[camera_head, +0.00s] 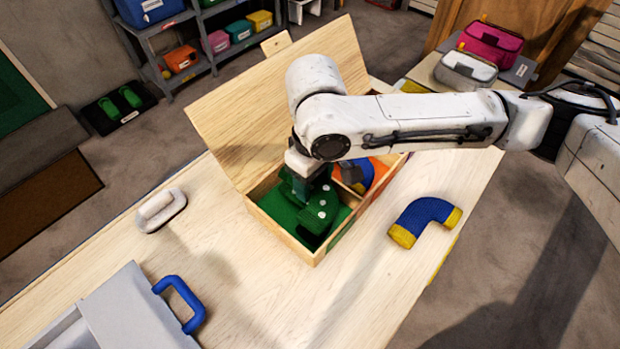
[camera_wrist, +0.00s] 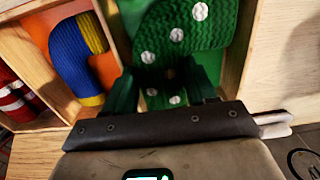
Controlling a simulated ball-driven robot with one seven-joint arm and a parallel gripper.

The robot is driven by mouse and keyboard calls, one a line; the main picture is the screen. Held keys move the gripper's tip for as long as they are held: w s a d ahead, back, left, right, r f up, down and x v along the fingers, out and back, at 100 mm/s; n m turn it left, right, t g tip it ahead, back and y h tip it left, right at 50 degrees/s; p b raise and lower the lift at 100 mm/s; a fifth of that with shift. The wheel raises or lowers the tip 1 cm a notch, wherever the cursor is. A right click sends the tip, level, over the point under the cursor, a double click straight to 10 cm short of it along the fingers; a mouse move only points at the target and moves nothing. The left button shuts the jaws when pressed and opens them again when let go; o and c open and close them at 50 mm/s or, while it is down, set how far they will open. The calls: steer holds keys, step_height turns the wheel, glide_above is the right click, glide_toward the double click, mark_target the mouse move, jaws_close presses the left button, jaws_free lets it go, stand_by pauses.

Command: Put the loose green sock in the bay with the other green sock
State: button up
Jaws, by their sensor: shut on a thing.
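An open wooden box (camera_head: 312,257) stands on the table with its lid raised. Its near-left bay has a green lining (camera_head: 278,208). My gripper (camera_head: 312,178) points down into this bay, shut on a green sock. Green knit with white dots (camera_head: 323,208) shows below and beside the fingers. In the wrist view, my gripper (camera_wrist: 165,90) reaches over the green bay, and a dotted green sock (camera_wrist: 182,28) lies ahead of the fingers. The green pieces overlap, so I cannot tell where the held sock ends or whether it rests on the other one.
The adjoining orange bay (camera_wrist: 38,32) holds a blue and yellow sock (camera_wrist: 78,58). A red and white piece (camera_wrist: 12,95) lies in the bay beyond. Another blue and yellow sock (camera_head: 432,217) lies right of the box. A grey case (camera_head: 130,310) stands front left.

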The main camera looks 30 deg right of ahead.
mark_target(314, 183)
steer(key=shift+r, duration=0.15)
steer(key=shift+f, duration=0.45)
steer(key=shift+f, duration=0.2)
steer(key=o, duration=1)
steer(key=shift+o, duration=0.2)
steer(key=shift+r, duration=0.1)
step_height(314, 183, up, 13)
steer(key=shift+p, duration=0.4)
